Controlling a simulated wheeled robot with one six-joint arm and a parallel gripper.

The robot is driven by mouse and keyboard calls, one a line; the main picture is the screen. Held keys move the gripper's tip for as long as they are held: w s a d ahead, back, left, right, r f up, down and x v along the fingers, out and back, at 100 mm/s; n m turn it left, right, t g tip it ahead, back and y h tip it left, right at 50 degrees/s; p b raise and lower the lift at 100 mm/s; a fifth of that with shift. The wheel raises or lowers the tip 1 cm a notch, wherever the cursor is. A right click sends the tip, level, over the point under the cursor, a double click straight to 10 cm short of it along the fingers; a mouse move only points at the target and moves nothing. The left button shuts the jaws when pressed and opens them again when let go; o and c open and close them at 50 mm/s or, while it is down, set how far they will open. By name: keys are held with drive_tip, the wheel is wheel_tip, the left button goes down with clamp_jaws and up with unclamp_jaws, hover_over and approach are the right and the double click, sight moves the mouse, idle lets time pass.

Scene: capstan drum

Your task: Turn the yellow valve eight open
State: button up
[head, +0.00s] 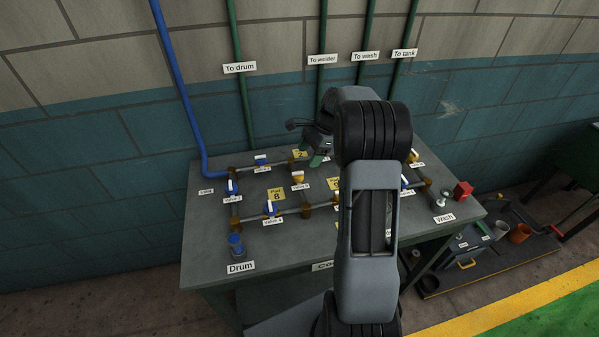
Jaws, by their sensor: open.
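Several valves with small blue or yellow handles sit on a pipe network on the grey bench (208,272). One yellow valve (297,178) stands left of my arm, in the middle of the network. Another yellow valve (413,156) shows right of my arm near the back. The small valve labels are too blurred to tell which one is valve eight, and my arm hides part of the network. My gripper (321,155), with green fingertips, is open above the back of the bench. I see nothing between its fingers.
Blue valves (270,208) stand at the left, near a yellow sign (277,194). A blue pipe (180,80) and green pipes (239,110) run up the wall behind. A dark tray with containers lies at right.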

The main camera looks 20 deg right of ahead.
sight(299, 172)
drive_tip(key=x, duration=0.8)
drive_tip(key=shift+a+f+p, duration=0.1)
drive_tip(key=shift+f+p, duration=0.2)
drive_tip(key=shift+c, duration=0.3)
drive_tip(key=c, duration=0.8)
drive_tip(key=shift+c, duration=0.2)
